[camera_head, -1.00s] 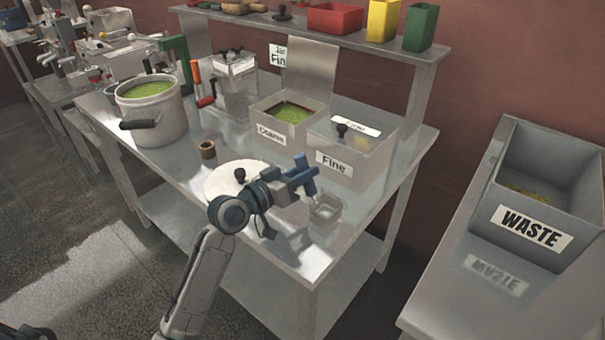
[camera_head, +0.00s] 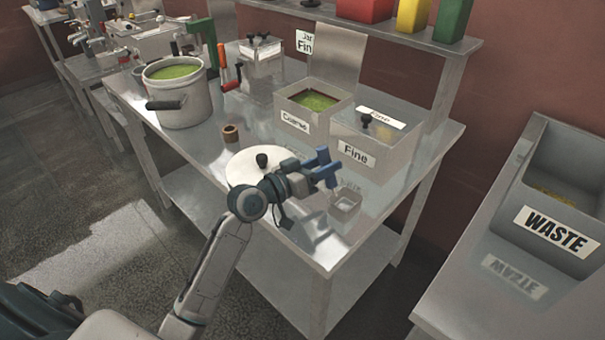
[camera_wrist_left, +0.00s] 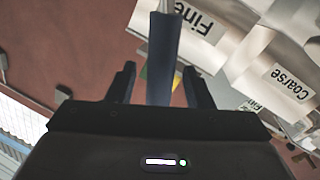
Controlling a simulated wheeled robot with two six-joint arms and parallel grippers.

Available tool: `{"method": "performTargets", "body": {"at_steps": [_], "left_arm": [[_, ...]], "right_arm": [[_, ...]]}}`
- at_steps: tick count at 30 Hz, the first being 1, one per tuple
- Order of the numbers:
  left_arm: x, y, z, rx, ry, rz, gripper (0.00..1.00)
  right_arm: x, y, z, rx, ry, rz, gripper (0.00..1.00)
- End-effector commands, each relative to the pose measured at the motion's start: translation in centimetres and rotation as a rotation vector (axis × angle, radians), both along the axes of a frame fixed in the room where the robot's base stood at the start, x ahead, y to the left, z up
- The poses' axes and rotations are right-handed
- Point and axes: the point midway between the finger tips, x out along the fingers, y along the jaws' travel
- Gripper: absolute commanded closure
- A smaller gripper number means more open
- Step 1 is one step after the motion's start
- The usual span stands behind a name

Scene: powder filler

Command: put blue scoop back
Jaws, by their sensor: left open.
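The blue scoop has an upright blue handle (camera_head: 325,167) and a small square metal cup (camera_head: 346,204) low over the table's front right part. I cannot tell if the cup touches the table. My left gripper (camera_head: 312,177) is open at the handle. The bin labelled Fine (camera_head: 368,150) stands just behind the scoop, with a dark-knobbed lid. My right gripper is not in view.
The open Coarse bin (camera_head: 294,122) holds green powder. A round white plate with a black knob (camera_head: 262,160), a small brown cup (camera_head: 230,133) and a pot of green powder (camera_head: 182,105) share the table. A WASTE bin (camera_head: 553,232) stands on the right bench.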

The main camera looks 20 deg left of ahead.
Motion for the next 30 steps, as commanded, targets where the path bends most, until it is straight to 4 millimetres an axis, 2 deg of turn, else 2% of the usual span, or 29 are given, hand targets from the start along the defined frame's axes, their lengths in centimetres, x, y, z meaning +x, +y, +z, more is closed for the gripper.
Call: {"method": "performTargets", "body": {"at_steps": [15, 22, 30], "left_arm": [[-7.3, 4.3, -0.3, 0.008, 0.003, -0.003, 0.53], [-9.1, 5.5, -0.3, 0.005, 0.002, 0.0, 0.53], [-9.8, 5.8, -0.1, 0.001, 0.001, -0.003, 0.53]], "right_arm": [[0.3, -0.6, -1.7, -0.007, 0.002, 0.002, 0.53], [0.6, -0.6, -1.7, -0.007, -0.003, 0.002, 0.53], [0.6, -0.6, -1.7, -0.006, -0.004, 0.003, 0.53]]}}
